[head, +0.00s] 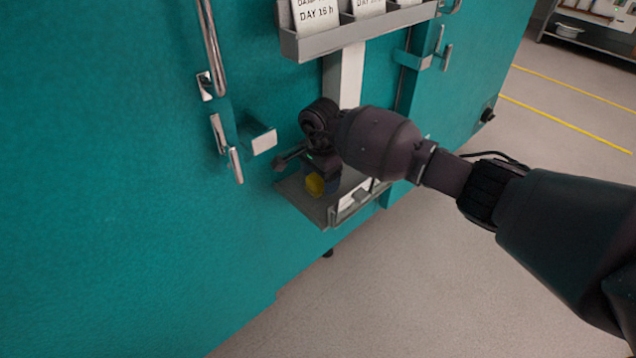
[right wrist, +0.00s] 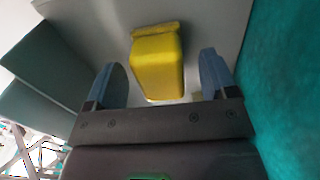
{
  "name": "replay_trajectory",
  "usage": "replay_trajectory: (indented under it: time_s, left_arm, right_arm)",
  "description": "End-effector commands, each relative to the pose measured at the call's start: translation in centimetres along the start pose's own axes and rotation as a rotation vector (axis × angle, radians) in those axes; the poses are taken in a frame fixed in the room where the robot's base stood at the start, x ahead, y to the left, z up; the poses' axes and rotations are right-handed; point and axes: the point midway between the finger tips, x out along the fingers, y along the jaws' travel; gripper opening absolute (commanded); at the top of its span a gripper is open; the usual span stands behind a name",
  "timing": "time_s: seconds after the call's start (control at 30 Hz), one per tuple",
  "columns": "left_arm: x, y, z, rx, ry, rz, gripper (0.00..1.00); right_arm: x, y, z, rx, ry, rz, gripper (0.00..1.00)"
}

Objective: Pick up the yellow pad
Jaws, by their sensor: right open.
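The yellow pad (right wrist: 157,66) shows in the right wrist view as a yellow block with a ridge along its far edge. It lies between and slightly beyond the two blue-grey fingers of my right gripper (right wrist: 160,82), with gaps on both sides. That gripper is open and holds nothing. In the head view a small part of the yellow pad (head: 315,184) shows beneath my right gripper (head: 318,172), on a grey tray (head: 303,206) fixed to the teal chamber. My arm and wrist hide the rest. My left gripper is in neither view.
The teal chamber front (head: 110,210) stands close behind the tray, with a latch (head: 258,138) and a long door handle (head: 212,45) to the left. A grey label rack (head: 360,34) is above. Clear floor (head: 430,270) lies at right.

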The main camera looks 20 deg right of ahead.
Motion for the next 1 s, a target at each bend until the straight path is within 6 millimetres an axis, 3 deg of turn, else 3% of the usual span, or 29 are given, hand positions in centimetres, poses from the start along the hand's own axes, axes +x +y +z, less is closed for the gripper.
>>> replay_trajectory:
  time_s: [0.03, 0.1, 0.4, 0.8, 1.0]
  left_arm:
    - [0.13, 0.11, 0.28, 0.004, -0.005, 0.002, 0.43]
    - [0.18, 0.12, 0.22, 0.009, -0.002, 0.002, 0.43]
    - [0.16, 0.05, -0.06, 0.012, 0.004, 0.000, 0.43]
    - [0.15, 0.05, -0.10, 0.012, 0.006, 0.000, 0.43]
    - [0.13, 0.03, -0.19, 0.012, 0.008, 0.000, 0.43]
  right_arm:
    - [1.23, 0.14, 0.09, 0.000, -0.004, 0.007, 0.79]
    - [1.61, 0.09, 0.03, 0.000, -0.002, 0.005, 0.79]
    - [1.50, -0.04, -0.04, 0.000, 0.000, -0.002, 0.79]
    - [1.52, -0.03, -0.03, 0.000, 0.000, -0.001, 0.21]
    - [1.44, -0.01, -0.04, 0.000, 0.000, -0.001, 0.21]
